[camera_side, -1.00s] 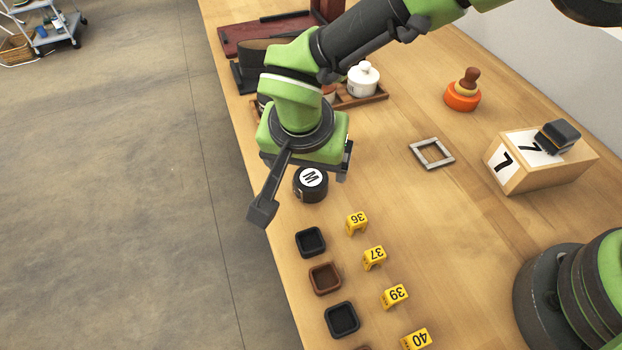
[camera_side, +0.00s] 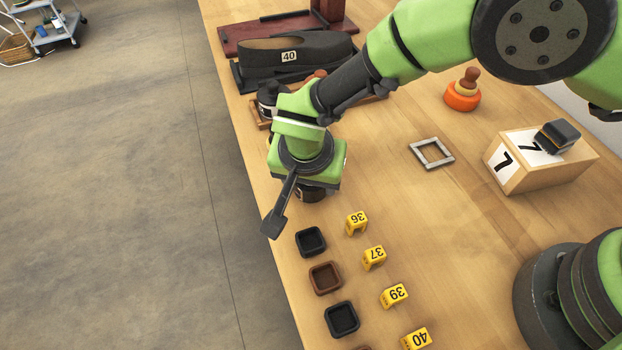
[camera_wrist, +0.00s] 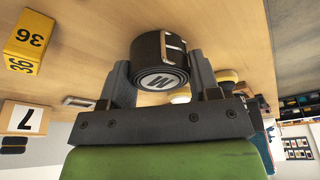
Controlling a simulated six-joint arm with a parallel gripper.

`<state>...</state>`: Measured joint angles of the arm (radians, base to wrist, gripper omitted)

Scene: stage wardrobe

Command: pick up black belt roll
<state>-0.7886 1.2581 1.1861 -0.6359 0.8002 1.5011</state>
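The black belt roll (camera_wrist: 160,62) has a white round label with an M and a metal buckle piece on its side. In the wrist view it sits between the two fingers of my gripper (camera_wrist: 162,75), one finger on each side. The fingers are very near its sides; I cannot tell whether they press on it. In the side view my gripper (camera_side: 309,182) is over the roll and hides most of it, and only the roll's lower edge (camera_side: 311,194) shows.
Small dark and brown trays (camera_side: 325,278) and yellow number markers (camera_side: 374,257) line the table in front. A grey square frame (camera_side: 432,153), a number box (camera_side: 540,160) and an orange stamp (camera_side: 462,95) stand to the right.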

